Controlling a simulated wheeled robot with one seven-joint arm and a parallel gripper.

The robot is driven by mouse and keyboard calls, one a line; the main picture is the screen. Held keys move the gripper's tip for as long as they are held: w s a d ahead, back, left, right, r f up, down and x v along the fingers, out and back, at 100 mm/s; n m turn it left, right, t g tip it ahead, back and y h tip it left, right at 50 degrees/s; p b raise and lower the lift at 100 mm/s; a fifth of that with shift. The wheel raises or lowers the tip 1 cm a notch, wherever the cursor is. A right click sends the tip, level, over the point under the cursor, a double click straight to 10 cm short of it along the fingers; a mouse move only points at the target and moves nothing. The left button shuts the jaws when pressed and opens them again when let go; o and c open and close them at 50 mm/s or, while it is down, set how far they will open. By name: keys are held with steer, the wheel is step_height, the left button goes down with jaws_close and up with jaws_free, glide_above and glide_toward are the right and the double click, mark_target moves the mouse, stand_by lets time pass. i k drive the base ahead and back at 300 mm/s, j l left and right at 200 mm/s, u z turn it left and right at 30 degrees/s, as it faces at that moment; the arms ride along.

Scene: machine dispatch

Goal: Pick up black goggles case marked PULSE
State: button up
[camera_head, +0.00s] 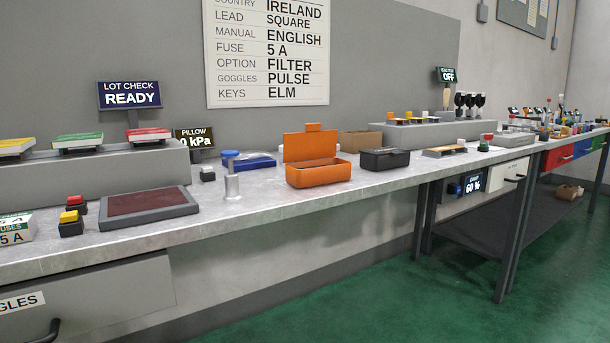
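A small black box (385,160) sits on the grey workbench, right of the open orange box; no PULSE marking can be read on it, so I cannot tell if it is the goggles case. A closed grey drawer (95,300) at the lower left carries a partly cut-off label ending in "GLES" (20,302) and has a dark handle (45,332). A wall sheet (268,50) lists GOGGLES as PULSE. My gripper is not in view.
Green floor (400,310) in front is clear.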

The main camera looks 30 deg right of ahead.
mark_target(369, 162)
steer(key=z, duration=1.15)
steer(key=i+l+u, duration=0.1)
steer(key=l, duration=0.15)
steer(key=i+l, duration=0.1)
steer(key=l, duration=0.2)
steer(key=i+l+u, duration=0.15)
steer(key=l, duration=0.15)
